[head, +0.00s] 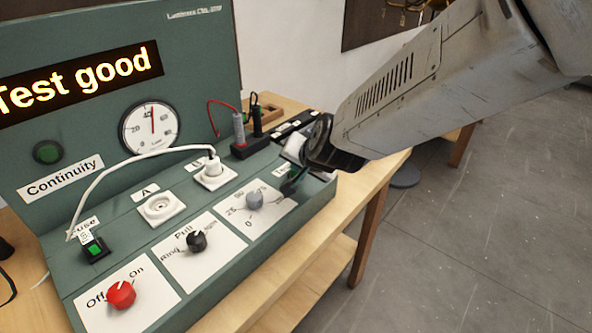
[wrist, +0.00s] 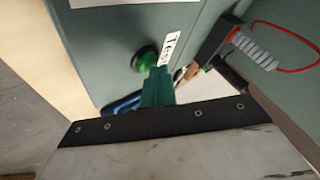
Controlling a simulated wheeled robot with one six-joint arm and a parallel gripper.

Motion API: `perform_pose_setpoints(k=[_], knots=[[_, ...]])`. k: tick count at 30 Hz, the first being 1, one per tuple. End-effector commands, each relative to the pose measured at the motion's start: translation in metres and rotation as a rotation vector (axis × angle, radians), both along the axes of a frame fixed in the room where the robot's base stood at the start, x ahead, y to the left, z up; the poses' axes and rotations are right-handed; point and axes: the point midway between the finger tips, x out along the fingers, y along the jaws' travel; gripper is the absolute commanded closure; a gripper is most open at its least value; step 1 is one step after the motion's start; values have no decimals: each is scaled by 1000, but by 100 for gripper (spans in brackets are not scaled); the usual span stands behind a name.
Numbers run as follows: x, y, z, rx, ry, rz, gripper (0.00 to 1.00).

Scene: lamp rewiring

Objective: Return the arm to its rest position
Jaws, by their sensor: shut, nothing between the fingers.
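My gripper (head: 289,186) is at the right end of the green test panel (head: 310,207), low over its sloped front. In the wrist view its teal fingers (wrist: 157,86) are together with nothing between them, close to a dark green round button (wrist: 146,59) beside a label reading "Tes". In the head view my arm and gripper cover most of that label and hide the button. Whether the fingertips touch the button I cannot tell.
The panel's display (head: 80,77) reads "Test good". A white plug (head: 213,164) with a white cable sits in a socket. The wooden bench edge (head: 345,197) is near; open floor lies right.

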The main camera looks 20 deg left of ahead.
Motion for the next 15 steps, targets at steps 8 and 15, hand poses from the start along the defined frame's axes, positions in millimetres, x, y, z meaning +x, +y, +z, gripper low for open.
perform_pose_setpoints(k=[8,15], knots=[[0,0,0,-1,1,0,100],[3,-30,18,-19,14,10,100]])
